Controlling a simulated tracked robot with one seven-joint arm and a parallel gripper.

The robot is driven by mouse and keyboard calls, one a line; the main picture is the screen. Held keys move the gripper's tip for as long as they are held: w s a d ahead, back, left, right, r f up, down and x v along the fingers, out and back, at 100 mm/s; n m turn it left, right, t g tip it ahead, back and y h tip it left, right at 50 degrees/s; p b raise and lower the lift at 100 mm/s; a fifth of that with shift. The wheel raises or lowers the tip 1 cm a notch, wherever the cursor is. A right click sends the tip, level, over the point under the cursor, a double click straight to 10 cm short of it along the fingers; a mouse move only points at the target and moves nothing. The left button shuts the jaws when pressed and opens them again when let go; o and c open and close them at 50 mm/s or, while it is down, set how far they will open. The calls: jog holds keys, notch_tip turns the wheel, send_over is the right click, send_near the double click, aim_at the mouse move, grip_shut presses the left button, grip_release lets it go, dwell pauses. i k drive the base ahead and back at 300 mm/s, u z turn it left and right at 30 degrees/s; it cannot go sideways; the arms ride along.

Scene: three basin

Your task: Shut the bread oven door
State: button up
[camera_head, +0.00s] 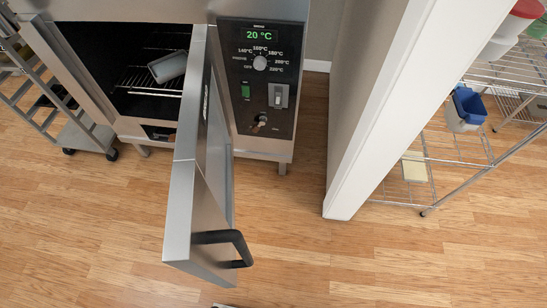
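The bread oven (270,142) stands at the upper left, with a dark control panel reading 20 °C. Its metal door (188,195) is wide open, sticking out from the front toward me. The door meets the oven between the cavity and the control panel. A black bar handle (240,247) is on the door's right face at the near, free end. The cavity (125,65) is exposed, with a wire rack and a grey pan (168,66) on it. No gripper can be made out; a small pale piece at the bottom edge is too cut off to identify.
A metal trolley (85,135) stands left of the oven. A white wall end (345,195) rises right of it. Beyond is a wire shelf (440,150) with a blue bin (468,105). The wooden floor (90,240) is clear on both sides of the door.

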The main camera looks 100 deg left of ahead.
aim_at(202, 238)
jog(key=z, duration=0.05)
jog(key=i, duration=1.4)
jog(key=u, duration=3)
jog(key=i, duration=0.15)
jog(key=u, duration=2)
jog(key=i, duration=0.7)
jog(key=u, duration=0.15)
